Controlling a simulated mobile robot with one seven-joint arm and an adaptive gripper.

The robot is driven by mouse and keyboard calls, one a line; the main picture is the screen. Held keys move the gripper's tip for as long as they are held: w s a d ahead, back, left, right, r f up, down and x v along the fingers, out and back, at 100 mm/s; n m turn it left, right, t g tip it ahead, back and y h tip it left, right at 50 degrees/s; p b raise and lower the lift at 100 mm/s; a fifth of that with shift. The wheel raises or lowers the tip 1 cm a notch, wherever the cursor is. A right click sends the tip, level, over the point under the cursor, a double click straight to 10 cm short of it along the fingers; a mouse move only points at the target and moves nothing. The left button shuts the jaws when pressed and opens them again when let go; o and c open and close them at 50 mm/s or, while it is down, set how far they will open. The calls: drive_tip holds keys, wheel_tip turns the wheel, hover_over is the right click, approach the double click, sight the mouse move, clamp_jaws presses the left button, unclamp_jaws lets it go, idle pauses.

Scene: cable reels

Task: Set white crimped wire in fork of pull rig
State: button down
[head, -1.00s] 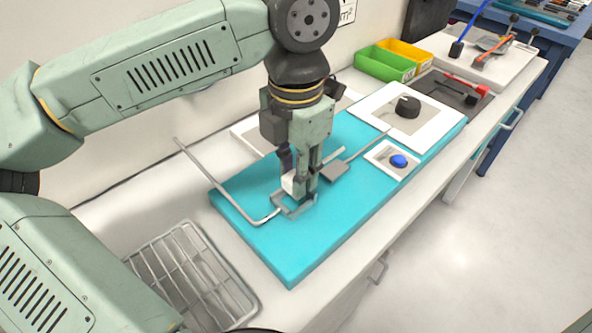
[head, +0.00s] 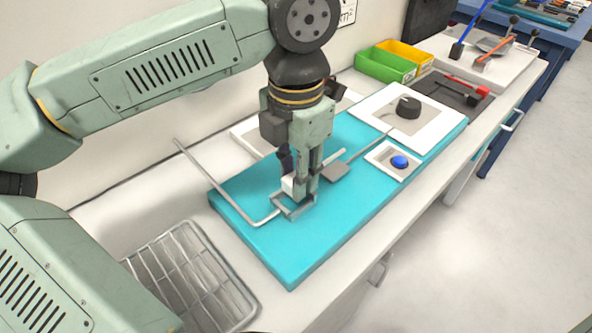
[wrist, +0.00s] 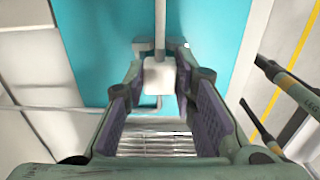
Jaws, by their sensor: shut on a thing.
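The pull rig stands on a turquoise base (head: 290,255), with a small grey fork-like frame (head: 294,211) low under my gripper. My gripper (head: 303,190) points down, close above this frame. In the wrist view its two fingers (wrist: 160,85) stand on either side of a white block, which I take as part of the white crimped wire (wrist: 160,76). My gripper is shut on it. The white piece also shows beside the fingers in the head view (head: 288,185). A straight pale rod (wrist: 160,20) runs from the block. The fingers hide whether the wire touches the fork.
A long bent grey rod (head: 218,187) reaches the frame from the left. A grey block (head: 335,172) and a blue button (head: 399,162) lie to the right. A wire rack (head: 190,275) is at front left. A black knob (head: 408,107) and green bin (head: 385,65) are behind.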

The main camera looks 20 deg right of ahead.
drive_tip(key=shift+f+b, duration=0.45)
drive_tip(key=shift+f, duration=0.2)
drive_tip(key=c, duration=1.2)
unclamp_jaws()
drive_tip(key=shift+c, duration=0.2)
drive_tip(key=shift+r, duration=0.15)
wheel_tip(320, 180, up, 23)
drive_tip(key=p, duration=0.7)
